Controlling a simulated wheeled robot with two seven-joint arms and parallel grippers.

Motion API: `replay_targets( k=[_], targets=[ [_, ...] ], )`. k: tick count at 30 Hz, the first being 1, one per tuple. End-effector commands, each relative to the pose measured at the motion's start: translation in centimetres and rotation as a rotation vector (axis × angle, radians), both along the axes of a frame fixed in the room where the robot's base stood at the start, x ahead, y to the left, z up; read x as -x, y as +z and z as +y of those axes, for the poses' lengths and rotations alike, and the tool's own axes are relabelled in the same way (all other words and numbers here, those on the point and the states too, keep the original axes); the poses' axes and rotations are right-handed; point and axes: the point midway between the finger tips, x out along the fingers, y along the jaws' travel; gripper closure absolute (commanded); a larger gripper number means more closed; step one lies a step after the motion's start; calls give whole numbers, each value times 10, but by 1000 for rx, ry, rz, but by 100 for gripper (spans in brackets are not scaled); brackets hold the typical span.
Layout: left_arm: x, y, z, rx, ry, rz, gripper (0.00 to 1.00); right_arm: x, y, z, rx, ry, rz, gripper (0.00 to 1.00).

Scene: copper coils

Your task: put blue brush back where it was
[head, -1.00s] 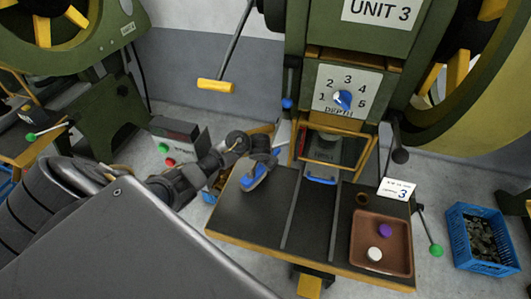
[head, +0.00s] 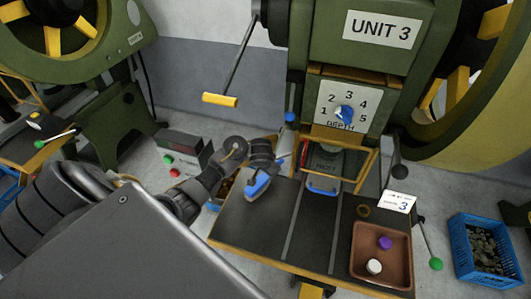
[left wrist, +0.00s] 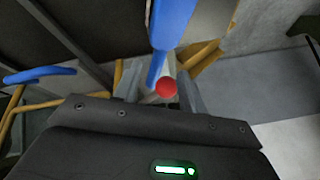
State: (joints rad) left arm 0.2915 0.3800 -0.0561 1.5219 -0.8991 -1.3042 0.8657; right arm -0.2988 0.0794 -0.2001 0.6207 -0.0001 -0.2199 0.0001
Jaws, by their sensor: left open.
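The blue brush (head: 257,186) is at the back left of the dark press table (head: 255,225), just below my left gripper (head: 262,168). In the left wrist view the blue brush (left wrist: 172,25) extends from the top edge toward the gap between the fingers of my left gripper (left wrist: 160,90). The jaws are open. A red ball (left wrist: 167,87) shows between them; I cannot tell what it belongs to. The gripper hides part of the brush in the head view, so contact is unclear. My right gripper is not in view.
A brown tray (head: 362,270) with a purple and a white piece is at the table's right. A blue guard handle (head: 322,190) sits before the press opening. A control box (head: 180,150) stands left. A blue crate (head: 457,250) is on the floor at right. The table's middle is clear.

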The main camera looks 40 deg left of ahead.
Motion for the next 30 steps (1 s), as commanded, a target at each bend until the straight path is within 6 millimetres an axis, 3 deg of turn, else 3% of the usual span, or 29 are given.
replay_targets(
  k=[1,3,9,30],
  targets=[
    [4,16,-3,3,2,-2,58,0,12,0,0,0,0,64],
    [9,28,-5,4,1,-1,58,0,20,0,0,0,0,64],
    [19,48,-9,1,1,0,58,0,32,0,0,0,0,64],
    [22,51,-9,0,0,0,58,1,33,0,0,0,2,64]
  ],
)
